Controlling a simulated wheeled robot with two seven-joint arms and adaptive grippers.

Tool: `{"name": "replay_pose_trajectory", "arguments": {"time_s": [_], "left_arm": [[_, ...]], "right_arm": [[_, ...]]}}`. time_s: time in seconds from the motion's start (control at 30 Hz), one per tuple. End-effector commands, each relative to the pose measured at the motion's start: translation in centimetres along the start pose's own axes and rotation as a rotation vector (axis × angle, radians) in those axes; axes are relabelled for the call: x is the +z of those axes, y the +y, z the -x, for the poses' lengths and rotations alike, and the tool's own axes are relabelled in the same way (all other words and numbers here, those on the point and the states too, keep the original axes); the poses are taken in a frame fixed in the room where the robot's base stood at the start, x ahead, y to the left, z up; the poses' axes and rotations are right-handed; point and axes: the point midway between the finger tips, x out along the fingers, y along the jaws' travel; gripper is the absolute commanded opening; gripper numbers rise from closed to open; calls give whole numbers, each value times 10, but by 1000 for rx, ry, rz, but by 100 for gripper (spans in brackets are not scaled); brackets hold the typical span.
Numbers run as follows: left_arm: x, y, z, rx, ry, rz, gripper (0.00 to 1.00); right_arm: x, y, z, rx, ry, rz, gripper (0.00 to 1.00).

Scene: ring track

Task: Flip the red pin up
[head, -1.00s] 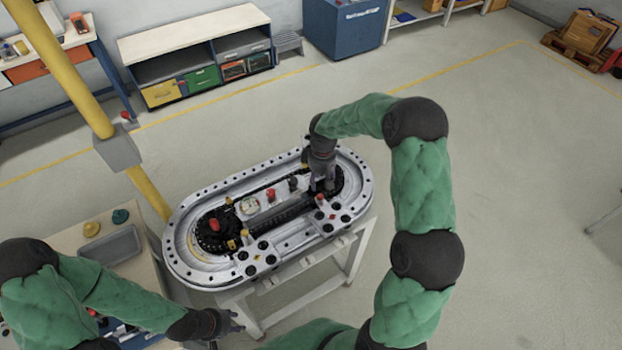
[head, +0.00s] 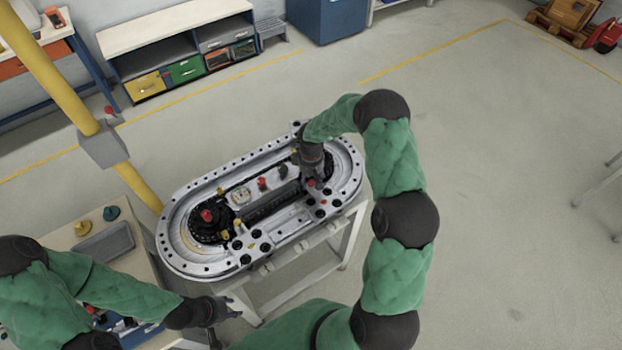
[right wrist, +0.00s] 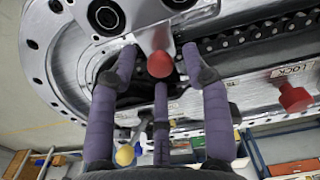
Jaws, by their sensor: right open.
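The ring track (head: 172,245) is a grey metal oval on a stand, with a dark chain inside. A red pin with a flared head (right wrist: 293,95) stands beside a LOCK label; in the head view it appears mid-track (head: 262,183). Another round red knob (right wrist: 160,64) sits by a metal plate, between the fingertips of my right gripper (right wrist: 158,60). My right gripper is open over the track's right end (head: 313,178); whether it touches the knob is unclear. My left gripper (head: 228,325) is open and empty, low at the near left of the track.
Another red knob (head: 207,216) stands at the track's left end. A side table with a grey tray (head: 105,243) is at left. A yellow post (head: 135,185) rises behind it.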

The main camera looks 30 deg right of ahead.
Motion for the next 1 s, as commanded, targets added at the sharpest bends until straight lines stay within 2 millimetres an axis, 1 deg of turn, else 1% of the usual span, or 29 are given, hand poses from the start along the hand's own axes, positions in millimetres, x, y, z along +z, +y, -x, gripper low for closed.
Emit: {"name": "replay_pose_trajectory", "arguments": {"time_s": [0.27, 0.3, 0.37, 0.4, 0.47, 0.67, 0.9, 1.0], "left_arm": [[0, 0, 0, 0, 0, 0, 40], [0, 0, 0, 0, 0, 0, 40], [0, 0, 0, 0, 0, 0, 40], [0, 0, 0, 0, 0, 0, 40], [0, 0, 0, 0, 0, 0, 40], [0, 0, 0, 0, 0, 0, 40], [0, -1, -2, 0, 0, 0, 40], [0, -1, -2, 0, 0, 0, 40]], "right_arm": [[0, 0, -2, 0, 1, 0, 48], [0, 0, -2, 0, 1, 1, 46], [0, 0, -2, 0, 1, 1, 29], [0, 0, -2, 0, 1, 1, 17], [0, 0, -2, 0, 1, 1, 0], [0, 0, -1, 1, 1, 1, 0], [-1, 0, 16, 2, 2, 3, 0], [0, 0, 17, 1, 1, 2, 0]]}}
